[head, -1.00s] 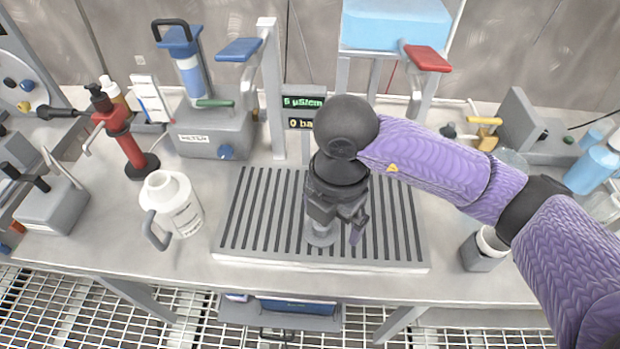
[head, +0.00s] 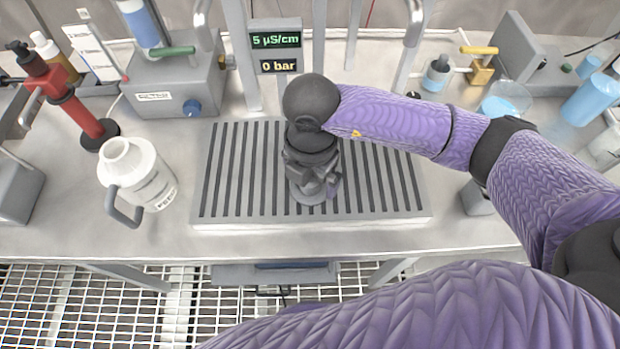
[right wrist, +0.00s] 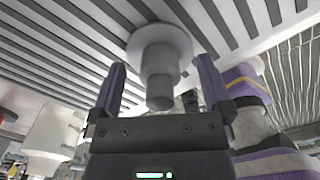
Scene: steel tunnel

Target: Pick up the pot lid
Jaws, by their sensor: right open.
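The pot lid (right wrist: 159,42) is a grey round disc with a stepped knob. It rests on the slatted drain tray (head: 385,206), near its middle. In the head view, only part of the lid's rim (head: 304,198) shows below my right gripper (head: 318,188). In the right wrist view, my right gripper (right wrist: 161,80) is open, with one dark purple finger on each side of the knob. The knob points towards the palm, and a gap shows between it and each finger. My left gripper is not in view.
A white jug (head: 140,175) with a grey handle stands left of the tray. A grey meter box (head: 175,88) and a display (head: 276,50) are behind it. A blue bottle (head: 590,98) stands at the right. The bench's front edge lies just before the tray.

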